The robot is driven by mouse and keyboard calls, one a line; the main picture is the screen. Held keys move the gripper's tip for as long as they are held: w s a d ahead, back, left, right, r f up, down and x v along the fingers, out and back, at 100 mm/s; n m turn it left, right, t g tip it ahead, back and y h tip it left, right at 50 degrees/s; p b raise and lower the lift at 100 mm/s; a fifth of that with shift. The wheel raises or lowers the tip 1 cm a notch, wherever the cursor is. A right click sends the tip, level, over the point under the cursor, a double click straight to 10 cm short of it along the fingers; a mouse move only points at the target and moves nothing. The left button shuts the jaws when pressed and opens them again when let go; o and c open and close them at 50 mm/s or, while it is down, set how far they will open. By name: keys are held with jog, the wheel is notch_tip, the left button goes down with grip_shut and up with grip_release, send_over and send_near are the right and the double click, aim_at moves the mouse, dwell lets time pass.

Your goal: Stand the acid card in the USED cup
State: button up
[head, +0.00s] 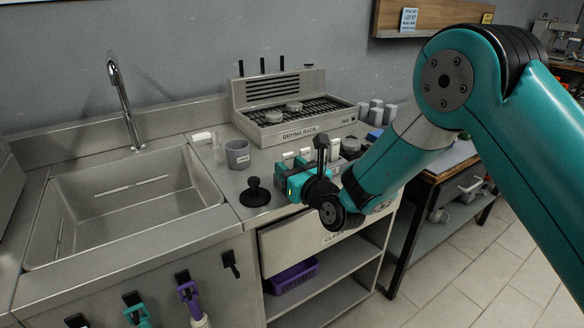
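A grey cup (237,154) with a small pale label stands upright on the counter between the sink and the drying rack. The label is too small to read; it may be the USED cup. Several small white cards (305,156) stand in a row on the counter in front of the drying rack. Their writing is too small to tell which is the acid card. My gripper (290,180) is low over the counter, just in front of these cards and right of the cup. Its fingertips are too small and partly hidden to show whether it is open or holds anything.
A black round-knobbed stopper (255,191) sits left of my gripper. The sink (125,200) is at the left, the drying rack (295,110) behind. Small grey blocks (377,110) stand right of the rack. A purple basket (292,277) is on the shelf below.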

jog(key=shift+r, duration=0.2)
jog(key=b+v, duration=0.9)
jog(key=v, duration=0.2)
jog(key=s+a+r+n+g+y, duration=0.1)
jog(key=s+r+n+g, duration=0.1)
jog(key=s+n+g, duration=1.35)
jog(key=s+d+f+n+h, duration=0.1)
jog(key=s+d+n+h, duration=0.5)
jog(key=n, duration=1.5)
jog(key=s+d, duration=0.5)
jog(key=d, duration=0.1)
jog(key=shift+s+f+h, duration=0.2)
jog(key=shift+f+h, duration=0.1)
jog(key=shift+h, duration=0.1)
jog(key=shift+t, duration=0.25)
